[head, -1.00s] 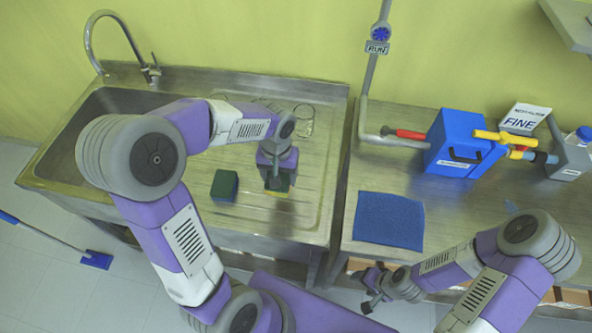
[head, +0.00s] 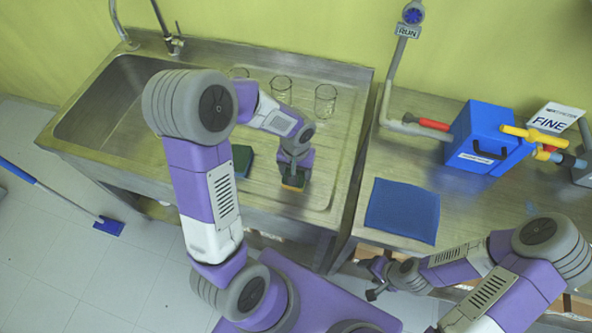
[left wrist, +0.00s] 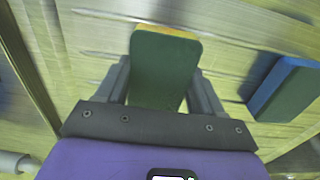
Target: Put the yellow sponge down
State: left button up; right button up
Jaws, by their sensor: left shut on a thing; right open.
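The yellow sponge (head: 293,186), with a dark green scouring face, is between the fingers of my left gripper (head: 293,176) over the ribbed steel drainboard. In the left wrist view the sponge (left wrist: 165,65) shows mostly its green face, with a yellow edge at the far end, and my left gripper (left wrist: 163,85) is shut on it. I cannot tell whether it touches the drainboard. My right gripper (head: 372,280) is open and empty, low in front of the right-hand bench.
A blue-and-green sponge (head: 242,160) lies on the drainboard (head: 325,195), left of my left gripper; it also shows in the left wrist view (left wrist: 287,88). Glass beakers (head: 325,100) stand behind. The sink basin (head: 100,125) is left. A blue mat (head: 402,210) and blue box (head: 487,140) are on the bench.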

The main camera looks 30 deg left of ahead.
pick_arm(q)
jog(key=o, duration=0.6)
jog(key=shift+f, duration=0.15)
jog(key=shift+c, duration=0.2)
jog(key=o, duration=0.4)
jog(key=shift+o, duration=0.2)
jog(key=shift+r, duration=0.6)
notch_tip(320, 180, up, 11)
jog(key=p, duration=0.2)
jog(key=shift+r, duration=0.15)
